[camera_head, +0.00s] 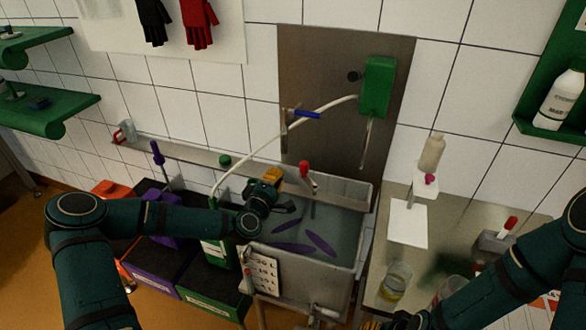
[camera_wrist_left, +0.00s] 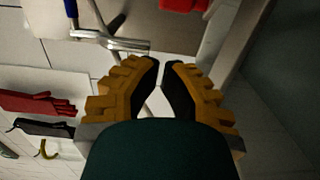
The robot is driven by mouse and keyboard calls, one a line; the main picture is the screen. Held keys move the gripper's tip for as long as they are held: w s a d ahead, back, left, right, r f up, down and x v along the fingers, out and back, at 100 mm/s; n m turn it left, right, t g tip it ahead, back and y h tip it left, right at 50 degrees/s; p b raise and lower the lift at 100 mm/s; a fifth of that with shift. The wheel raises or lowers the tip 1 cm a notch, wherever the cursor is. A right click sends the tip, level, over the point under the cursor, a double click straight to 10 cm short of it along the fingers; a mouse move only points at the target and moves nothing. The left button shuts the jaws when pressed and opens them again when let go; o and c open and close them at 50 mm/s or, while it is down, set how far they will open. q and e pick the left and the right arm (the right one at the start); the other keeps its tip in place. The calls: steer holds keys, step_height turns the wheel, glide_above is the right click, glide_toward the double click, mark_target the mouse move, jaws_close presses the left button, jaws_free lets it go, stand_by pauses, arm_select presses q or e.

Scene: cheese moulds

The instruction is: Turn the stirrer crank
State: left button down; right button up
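A red upright handle (camera_head: 304,168), which looks like the stirrer crank's grip, stands above the metal vat (camera_head: 363,196). Purple paddles (camera_head: 320,243) lie in the cloudy liquid below it. My left gripper (camera_head: 276,178) is over the vat's left side, left of the red handle and apart from it. In the left wrist view its fingers (camera_wrist_left: 161,64) have a narrow gap between the tips with nothing held. A red part (camera_wrist_left: 184,4), likely the same handle, shows at that view's top edge. My right gripper (camera_head: 398,322) is cut off at the bottom edge; its fingers are unclear.
A blue-handled tap (camera_head: 306,115) and a green box (camera_head: 377,86) with a hose are on the back panel. Green and purple crates (camera_head: 212,290) stand left of the vat. The right counter (camera_head: 465,228) holds a beaker (camera_head: 395,284) and a white stand (camera_head: 408,223).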

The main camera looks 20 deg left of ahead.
arm_select(q)
steer(key=w, duration=0.1)
steer(key=w+d, duration=0.1)
steer(key=w, duration=0.1)
steer(key=w+d, duration=0.1)
steer(key=shift+w+d, duration=0.2)
steer(key=shift+w, duration=0.15)
steer(key=shift+w+d, duration=0.35)
steer(key=shift+d, duration=0.05)
arm_select(e)
steer(key=shift+r, duration=0.15)
arm_select(q)
steer(key=shift+h, duration=0.3)
steer(key=shift+w+m+b, duration=0.2)
steer(key=shift+m+b, duration=0.1)
arm_select(e)
steer(key=shift+s+f, duration=0.15)
steer(key=shift+f, duration=0.25)
